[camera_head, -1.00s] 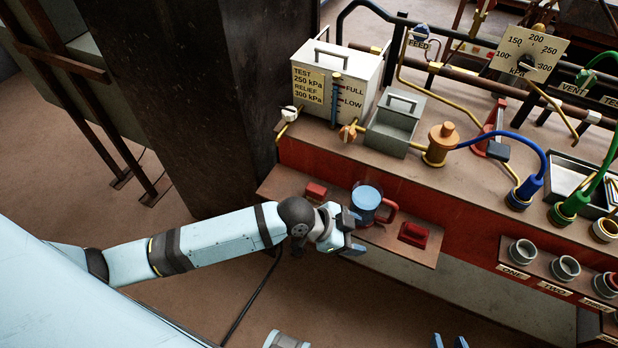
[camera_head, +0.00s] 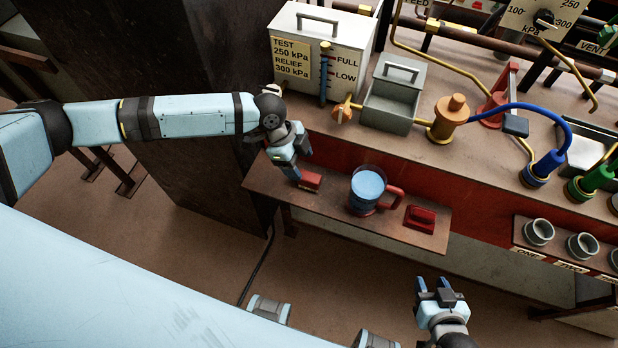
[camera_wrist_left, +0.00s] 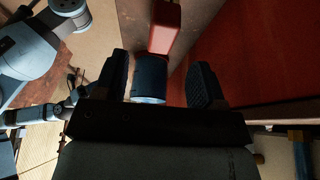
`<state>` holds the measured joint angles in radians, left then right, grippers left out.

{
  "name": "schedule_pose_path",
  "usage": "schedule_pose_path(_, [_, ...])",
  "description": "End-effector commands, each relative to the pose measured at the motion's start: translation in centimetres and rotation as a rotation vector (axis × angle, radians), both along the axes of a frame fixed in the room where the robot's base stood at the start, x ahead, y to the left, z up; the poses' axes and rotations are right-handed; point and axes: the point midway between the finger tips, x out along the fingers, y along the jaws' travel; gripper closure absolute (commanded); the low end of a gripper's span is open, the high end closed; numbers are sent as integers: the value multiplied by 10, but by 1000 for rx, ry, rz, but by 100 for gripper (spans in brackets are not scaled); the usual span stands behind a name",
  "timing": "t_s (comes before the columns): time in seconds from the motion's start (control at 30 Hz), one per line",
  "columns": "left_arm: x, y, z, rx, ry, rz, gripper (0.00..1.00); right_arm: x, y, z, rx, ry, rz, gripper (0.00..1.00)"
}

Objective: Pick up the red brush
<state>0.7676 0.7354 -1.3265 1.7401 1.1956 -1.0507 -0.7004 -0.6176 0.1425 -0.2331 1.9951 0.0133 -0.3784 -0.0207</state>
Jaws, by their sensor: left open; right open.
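A small red block-shaped piece (camera_head: 311,181), which looks like the red brush, lies at the left part of the low brown shelf (camera_head: 340,212). My left gripper (camera_head: 304,168) is open right at it and hides part of it; I cannot tell whether they touch. In the left wrist view, a red block (camera_wrist_left: 165,28) shows beyond the open left fingers (camera_wrist_left: 155,85). A dark blue-grey cylinder (camera_wrist_left: 150,78), whose identity I cannot tell, appears between the fingers. My right gripper (camera_head: 438,290) is open and empty, in front of the shelf.
A clear jug of blue liquid (camera_head: 367,190) with a red handle stands mid-shelf, right of the block. A red piece with a raised grip (camera_head: 420,218) lies further right. The red bench front (camera_head: 470,195) rises behind the shelf. A dark column (camera_head: 190,150) stands to the left.

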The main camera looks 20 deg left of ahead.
Motion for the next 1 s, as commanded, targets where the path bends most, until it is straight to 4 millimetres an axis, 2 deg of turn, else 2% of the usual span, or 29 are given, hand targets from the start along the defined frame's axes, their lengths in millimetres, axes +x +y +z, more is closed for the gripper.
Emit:
schedule_pose_path(0.1, [0, -8, -18, -1, 1, 1, 36, 0, -1, 1, -1, 0, 0, 57])
schedule_pose_path(0.37, [0, -14, -36, 0, 0, 1, 36, 1, 0, 3, 0, -1, -1, 57])
schedule_pose_path(0.6, [0, -25, -70, 0, 0, 1, 36, 1, 3, 8, 4, -1, 0, 57])
schedule_pose_path(0.73, [0, -28, -77, 0, -1, 1, 36, 1, 3, 9, 5, -1, 1, 57])
schedule_pose_path(0.93, [0, -28, -78, 0, -1, 1, 36, 1, 3, 9, 5, -2, 1, 57])
schedule_pose_path(0.97, [0, -28, -78, 0, -1, 1, 41, 1, 3, 9, 5, -2, 1, 57])
schedule_pose_path(1.0, [0, -28, -78, 0, -1, 1, 50, 1, 3, 9, 5, -2, 1, 57])
